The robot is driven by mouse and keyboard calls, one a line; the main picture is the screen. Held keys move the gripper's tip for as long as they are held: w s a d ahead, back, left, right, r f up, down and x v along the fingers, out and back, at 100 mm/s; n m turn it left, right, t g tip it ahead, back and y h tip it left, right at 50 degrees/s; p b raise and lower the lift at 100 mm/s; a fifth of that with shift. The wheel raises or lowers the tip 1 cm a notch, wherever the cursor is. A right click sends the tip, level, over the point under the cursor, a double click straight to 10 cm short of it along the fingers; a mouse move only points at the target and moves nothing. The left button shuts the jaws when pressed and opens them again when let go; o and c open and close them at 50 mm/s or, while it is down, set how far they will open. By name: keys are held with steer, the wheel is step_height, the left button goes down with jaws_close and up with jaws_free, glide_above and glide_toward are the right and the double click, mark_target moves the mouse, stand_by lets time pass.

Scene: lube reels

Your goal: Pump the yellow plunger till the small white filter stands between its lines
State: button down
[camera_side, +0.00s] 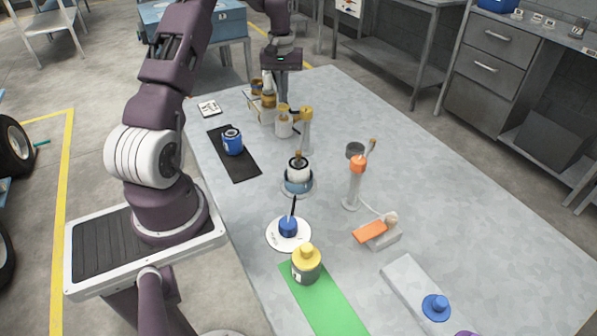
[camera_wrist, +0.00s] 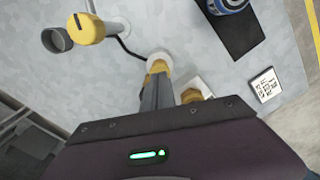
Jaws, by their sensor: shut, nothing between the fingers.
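My gripper (camera_side: 282,62) is over the far end of the table in the side view, its fingers shut and empty. In the wrist view the dark fingers (camera_wrist: 156,93) point at a yellow knob (camera_wrist: 158,66) on a round white base, which I take for the plunger. The fingers cover part of it, and I cannot tell whether they touch. A yellow-topped white cylinder (camera_side: 284,128) stands there in the side view. A dark hose runs from it to a post with a yellow head (camera_wrist: 88,28). I cannot make out which white part is the small filter, or any lines.
A box with amber bottles (camera_side: 268,99) stands close to the fingers. The yellow-headed post (camera_side: 305,114) and an orange-headed post (camera_side: 358,165) rise nearby.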

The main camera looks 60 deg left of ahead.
mark_target(283, 106)
steer(key=shift+f, duration=1.75)
steer(key=shift+r, duration=3.8)
